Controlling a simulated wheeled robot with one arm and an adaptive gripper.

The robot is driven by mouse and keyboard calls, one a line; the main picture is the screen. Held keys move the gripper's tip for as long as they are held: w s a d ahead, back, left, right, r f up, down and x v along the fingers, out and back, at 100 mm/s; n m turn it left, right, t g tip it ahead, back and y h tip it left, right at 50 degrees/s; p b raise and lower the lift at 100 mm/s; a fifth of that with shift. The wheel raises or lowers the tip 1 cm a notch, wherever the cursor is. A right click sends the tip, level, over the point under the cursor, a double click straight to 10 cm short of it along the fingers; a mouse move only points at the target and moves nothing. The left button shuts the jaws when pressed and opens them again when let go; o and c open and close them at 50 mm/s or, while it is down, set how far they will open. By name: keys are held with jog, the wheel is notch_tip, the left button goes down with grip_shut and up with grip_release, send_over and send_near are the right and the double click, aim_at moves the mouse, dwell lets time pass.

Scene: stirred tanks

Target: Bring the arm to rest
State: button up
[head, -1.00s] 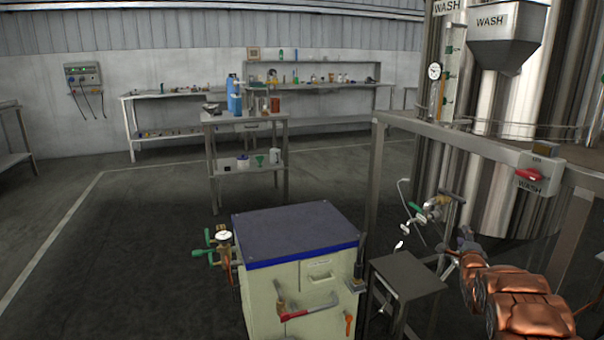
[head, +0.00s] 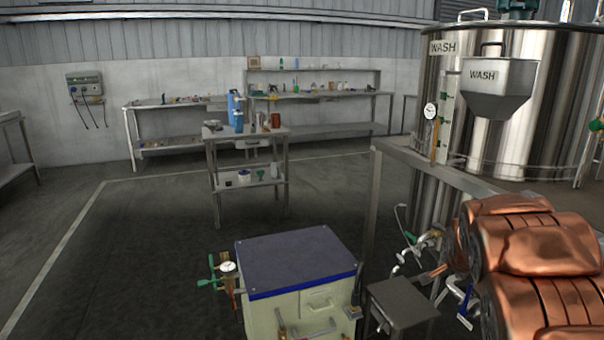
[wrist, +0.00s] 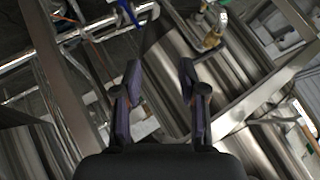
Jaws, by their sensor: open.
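My copper-coloured arm (head: 535,250) is folded at the right of the head view, in front of the steel frame and tank. My gripper (wrist: 160,82) shows in the wrist view with its two dark fingers apart and nothing between them. In the head view I cannot make out the gripper clearly; the arm links seem to cover it. Behind the fingers in the wrist view are slanted steel surfaces and a brass fitting (wrist: 211,40), which looks apart from the fingers.
A tall steel WASH tank (head: 545,100) with a hopper (head: 498,90) stands right. A pale cabinet with a dark blue top (head: 297,262) and a small grey stand (head: 402,300) are near front. A steel trolley (head: 215,160) stands farther back. Floor at left is clear.

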jog(key=s+a+r+n+g+y+p, duration=0.1)
jog(key=s+a+r+n+g+p, duration=0.2)
jog(key=s+a, duration=0.4)
jog(key=s+a+r+n+g+y+p, duration=0.1)
jog(key=s+a+r+n+g+p, duration=0.2)
jog(key=s, duration=2.1)
jog(key=s+a+r+n+g+y+p, duration=0.2)
jog(key=s+a+r+n+p, duration=0.6)
jog(key=s, duration=0.8)
jog(key=a+g, duration=0.2)
jog(key=a, duration=0.1)
jog(key=shift+a+r, duration=0.3)
jog(key=shift+a, duration=0.1)
